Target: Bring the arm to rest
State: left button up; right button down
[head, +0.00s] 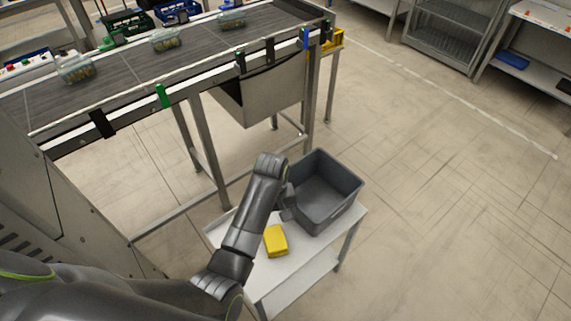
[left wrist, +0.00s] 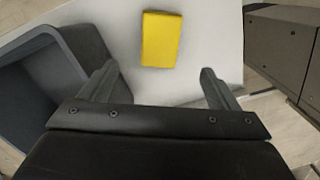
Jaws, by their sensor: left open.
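My left arm comes in from the lower left in the head view, with its left gripper (head: 286,204) over the small white table, beside the grey crate. In the left wrist view the left gripper (left wrist: 160,85) has its two fingers spread wide with nothing between them. A yellow block (head: 276,240) lies on the white table, apart from the gripper. It also shows beyond the fingertips in the left wrist view (left wrist: 161,39). My right gripper is not in view.
The grey crate (head: 340,214) stands on the white table (head: 262,274), close to the left gripper, and looks empty. A conveyor (head: 120,72) behind carries several clear packs, including one (head: 75,68) at the left. Open floor (head: 450,220) lies to the right.

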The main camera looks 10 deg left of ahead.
pick_arm(q)
jog(key=s+a+m+t, duration=0.2)
jog(key=s+a, duration=0.9)
jog(key=s, duration=0.1)
jog(key=s+a+r+m+t+y, duration=0.1)
jog(key=s+a+r+m, duration=0.1)
jog(key=s+a+r, duration=0.3)
jog(key=s+a+r+m+t+y, duration=0.1)
jog(key=s+r+t, duration=0.15)
jog(key=s, duration=0.55)
notch_tip(320, 180, down, 25)
jog(key=a+g, duration=0.1)
jog(key=g, duration=0.1)
jog(key=s+d+f+g, duration=0.1)
jog(key=s+f, duration=1.3)
jog(key=f, duration=0.1)
jog(key=shift+s+f+h, duration=0.2)
jog(key=shift+f+h, duration=0.15)
jog(key=shift+h, duration=0.05)
jog(key=shift+g, duration=0.25)
